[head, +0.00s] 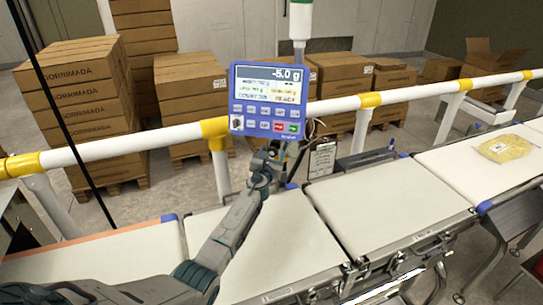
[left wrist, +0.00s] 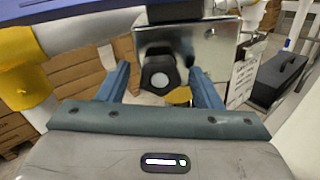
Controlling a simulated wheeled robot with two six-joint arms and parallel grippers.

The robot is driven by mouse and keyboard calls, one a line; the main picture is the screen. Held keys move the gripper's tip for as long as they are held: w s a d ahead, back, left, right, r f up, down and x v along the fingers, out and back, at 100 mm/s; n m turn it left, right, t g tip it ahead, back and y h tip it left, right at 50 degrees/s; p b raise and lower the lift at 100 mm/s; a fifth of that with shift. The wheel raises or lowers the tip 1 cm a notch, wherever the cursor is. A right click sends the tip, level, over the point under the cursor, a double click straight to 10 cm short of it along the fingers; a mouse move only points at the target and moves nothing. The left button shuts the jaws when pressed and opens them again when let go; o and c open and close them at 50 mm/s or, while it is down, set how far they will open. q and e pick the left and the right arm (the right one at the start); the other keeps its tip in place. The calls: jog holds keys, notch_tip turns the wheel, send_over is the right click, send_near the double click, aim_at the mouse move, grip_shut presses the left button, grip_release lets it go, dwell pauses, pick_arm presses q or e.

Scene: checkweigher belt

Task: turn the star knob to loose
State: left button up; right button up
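The star knob (left wrist: 158,78) is black with a pale round centre, set on a shiny metal bracket (left wrist: 188,45) below the blue display unit (head: 268,104). In the head view my left gripper (head: 276,153) is just under the display and I cannot make out the knob there. In the left wrist view my left gripper (left wrist: 159,72) is open, with one blue finger on each side of the knob and visible gaps. Whether the fingertips reach level with the knob is hard to tell. A yellow piece (left wrist: 179,96) shows just below right of the knob. My right gripper is not in view.
A white rail with yellow joints (head: 370,100) runs behind the conveyor belts (head: 386,205). A clipboard sheet (head: 322,160) hangs right of my left gripper. A yellow bag (head: 504,148) lies on the right belt. Stacked cartons (head: 75,85) stand behind the rail.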

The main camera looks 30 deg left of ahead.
pick_arm(q)
jog(key=c, duration=0.7)
jog(key=shift+c, duration=1.2)
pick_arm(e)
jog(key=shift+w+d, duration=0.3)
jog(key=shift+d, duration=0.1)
